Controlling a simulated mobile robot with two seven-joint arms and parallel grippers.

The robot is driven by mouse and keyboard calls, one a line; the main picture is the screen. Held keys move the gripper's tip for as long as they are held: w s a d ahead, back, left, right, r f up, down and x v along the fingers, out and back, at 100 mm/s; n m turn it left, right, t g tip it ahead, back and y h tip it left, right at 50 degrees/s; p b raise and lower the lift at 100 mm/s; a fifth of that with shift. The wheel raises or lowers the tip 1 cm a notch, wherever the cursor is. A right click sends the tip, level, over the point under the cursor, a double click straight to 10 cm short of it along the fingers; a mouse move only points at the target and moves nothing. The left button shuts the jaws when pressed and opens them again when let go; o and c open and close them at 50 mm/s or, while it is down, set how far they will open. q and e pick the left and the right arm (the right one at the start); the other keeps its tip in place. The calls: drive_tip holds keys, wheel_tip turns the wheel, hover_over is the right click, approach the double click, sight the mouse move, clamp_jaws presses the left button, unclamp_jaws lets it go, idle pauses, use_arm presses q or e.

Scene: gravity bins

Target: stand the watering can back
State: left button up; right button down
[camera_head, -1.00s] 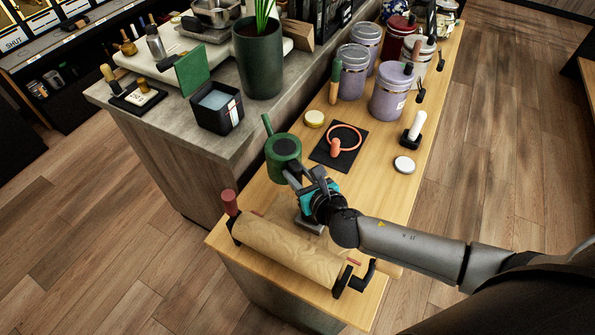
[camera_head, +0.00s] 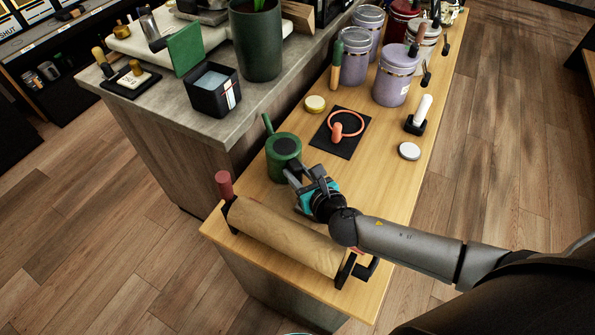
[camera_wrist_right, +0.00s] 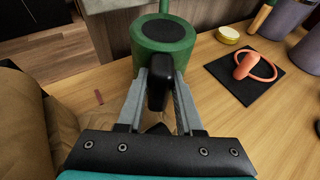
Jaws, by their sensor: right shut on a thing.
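The green watering can (camera_head: 283,147) stands upright on the wooden counter, with its green spout pointing to the back left. It also shows in the right wrist view (camera_wrist_right: 163,38), with a dark round top and a black handle (camera_wrist_right: 159,85) toward me. My right gripper (camera_head: 295,176) is shut on that black handle, its two grey fingers (camera_wrist_right: 160,82) on either side of it. Whether the can's base rests fully on the counter I cannot tell. My left gripper is not in view.
A brown paper roll on a holder (camera_head: 285,236) lies at the counter's near end. A black mat (camera_head: 347,145) with an orange ring is right of the can. A yellow lid (camera_head: 315,103), a white lid (camera_head: 409,151) and purple canisters (camera_head: 392,85) stand farther back. A grey ledge (camera_head: 200,120) runs along the left.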

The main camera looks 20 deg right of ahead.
drive_tip(key=shift+w+f+b, duration=0.1)
drive_tip(key=shift+f+b, duration=0.3)
drive_tip(key=shift+b, duration=0.05)
idle(0.5)
drive_tip(key=shift+c, duration=2.4)
unclamp_jaws()
drive_tip(key=shift+f, duration=0.1)
drive_tip(key=shift+s+f, duration=0.2)
wheel_tip(320, 180, up, 20)
drive_tip(key=p, duration=0.8)
drive_tip(key=shift+p, duration=0.4)
